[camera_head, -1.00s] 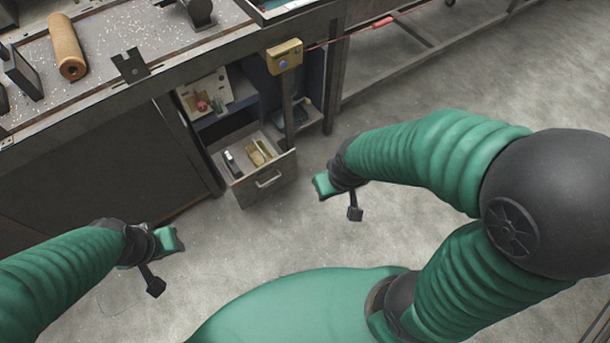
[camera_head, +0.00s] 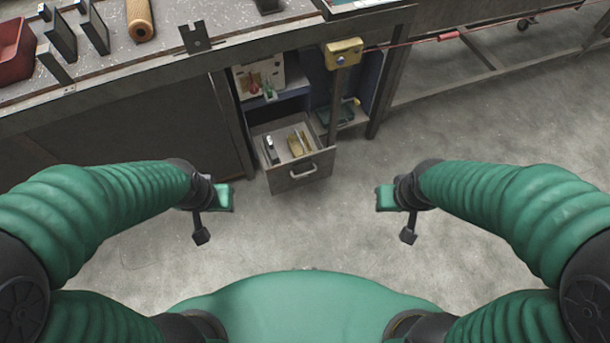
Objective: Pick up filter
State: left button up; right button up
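A tan-brown cylinder (camera_head: 140,20), which looks like the filter, lies on the speckled workbench top (camera_head: 100,70) at the upper left; the frame's top edge cuts it off. My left gripper (camera_head: 222,197) is over the floor in front of the bench, below and to the right of the cylinder and well apart from it. My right gripper (camera_head: 385,198) is over the floor to the right, farther away. Nothing shows in either gripper. Their fingers are too small to tell open from shut.
A drawer (camera_head: 301,172) with small items stands open between and beyond my grippers. Dark upright plates (camera_head: 58,36) and a red bin (camera_head: 14,50) stand left of the cylinder. The near floor is clear.

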aim_at(273, 158)
jog(key=i+j+u, duration=0.3)
jog(key=i+j, duration=0.3)
jog(key=i+j+u, duration=0.25)
jog(key=i+j, duration=0.2)
jog(key=i, duration=0.25)
